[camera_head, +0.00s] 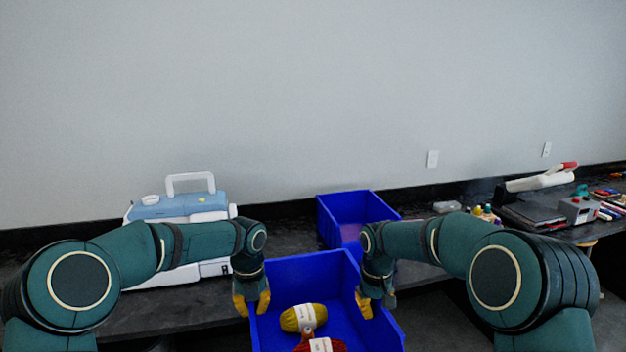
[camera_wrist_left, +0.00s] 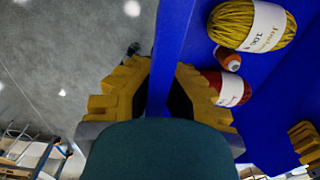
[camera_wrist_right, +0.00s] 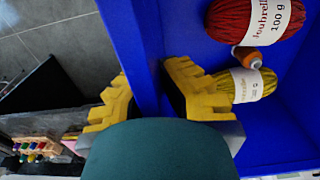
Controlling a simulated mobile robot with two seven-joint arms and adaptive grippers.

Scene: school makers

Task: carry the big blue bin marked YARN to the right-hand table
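The big blue bin (camera_head: 381,328) is low in front of me in the head view, with yellow-green yarn (camera_head: 303,317) and red yarn (camera_head: 321,345) inside. No YARN marking shows on its visible faces. My left gripper (camera_head: 251,304) has its yellow fingers on both sides of the left wall, which shows between them in the left wrist view (camera_wrist_left: 162,75). My right gripper (camera_head: 365,304) straddles the right wall, also pinched between its fingers in the right wrist view (camera_wrist_right: 147,75). Floor shows outside the bin in both wrist views.
A second blue bin (camera_head: 345,197) stands on the dark table behind. A white and light-blue machine with a handle (camera_head: 180,208) is to its left. On the right are a grey box device (camera_head: 578,209), a dark flat item (camera_head: 537,214) and small tools.

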